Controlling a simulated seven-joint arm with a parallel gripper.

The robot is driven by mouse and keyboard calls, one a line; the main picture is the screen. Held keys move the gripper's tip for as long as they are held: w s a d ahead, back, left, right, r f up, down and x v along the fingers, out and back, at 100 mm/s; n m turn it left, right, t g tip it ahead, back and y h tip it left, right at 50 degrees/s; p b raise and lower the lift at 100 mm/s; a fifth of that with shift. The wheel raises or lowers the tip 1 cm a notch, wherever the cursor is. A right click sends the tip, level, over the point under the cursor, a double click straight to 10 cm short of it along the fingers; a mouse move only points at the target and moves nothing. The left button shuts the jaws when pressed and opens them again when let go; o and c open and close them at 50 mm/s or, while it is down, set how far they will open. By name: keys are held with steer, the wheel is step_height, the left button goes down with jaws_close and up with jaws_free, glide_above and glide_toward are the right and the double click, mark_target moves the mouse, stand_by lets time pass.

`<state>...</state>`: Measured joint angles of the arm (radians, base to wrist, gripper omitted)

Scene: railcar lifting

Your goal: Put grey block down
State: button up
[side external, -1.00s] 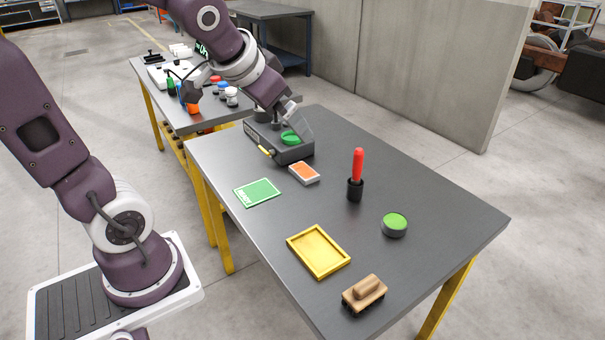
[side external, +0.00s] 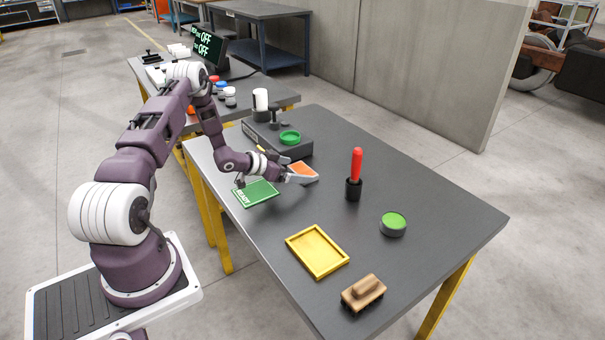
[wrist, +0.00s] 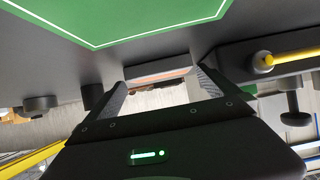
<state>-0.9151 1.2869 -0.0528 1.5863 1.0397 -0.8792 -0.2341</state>
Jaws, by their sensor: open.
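A pale grey block with an orange top (side external: 303,168) lies on the dark table, right of the green READY card (side external: 257,193). My gripper (side external: 301,178) is low at the block's near side, and its fingers partly cover the block. In the wrist view my gripper (wrist: 162,90) is open, with a finger on either side. The block's grey edge with a thin orange strip (wrist: 157,72) shows between the fingers. I cannot tell whether either finger touches it. The green card (wrist: 130,15) fills the top of that view.
A red-handled tool in a black holder (side external: 355,175), a green-topped tin (side external: 393,225), a yellow tray (side external: 317,252) and a wooden brush (side external: 363,294) stand nearer. The table's right side is clear.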

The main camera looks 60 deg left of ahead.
steer(key=x, duration=0.2)
steer(key=shift+w+f, duration=0.15)
steer(key=shift+w, duration=0.05)
steer(key=c, duration=1.7)
step_height(320, 180, up, 9)
steer(key=s+d+r+m+h, duration=0.2)
steer(key=s+d+r, duration=0.1)
steer(key=d+r, duration=1.35)
steer(key=s+d+r+m+h, duration=0.15)
steer(key=s+d, duration=0.45)
steer(key=d, duration=0.6)
steer(key=m+g+h, duration=0.4)
steer(key=m+h, duration=0.1)
steer(key=m, duration=0.1)
glide_above(310, 250)
step_height(310, 250, down, 18)
steer(key=shift+n, duration=0.25)
steer(key=shift+f, duration=3.5)
